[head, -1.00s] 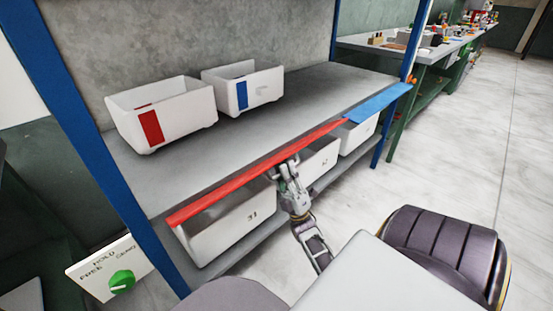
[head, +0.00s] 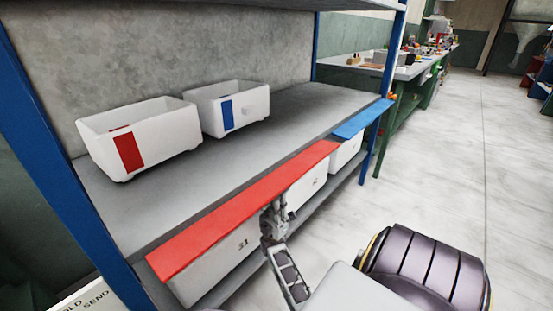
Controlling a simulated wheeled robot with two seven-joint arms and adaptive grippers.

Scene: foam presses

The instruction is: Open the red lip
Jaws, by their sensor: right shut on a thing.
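The red lip (head: 245,212) is a long flat red strip along the front edge of the grey shelf. It reaches forward over the white bins below, and its broad top face shows. My right gripper (head: 277,203) is at the lip's front edge, near the middle right of its length. It is shut on the lip from the front and below; the fingertips are partly hidden under the edge. My left gripper is not in view.
A blue lip (head: 363,118) continues the edge to the right. White bins (head: 215,268) stand beneath the lips. On the shelf (head: 185,175) sit a red-marked bin (head: 160,150) and a blue-marked bin (head: 251,112). Blue posts (head: 50,165) frame the shelf. Floor at right is clear.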

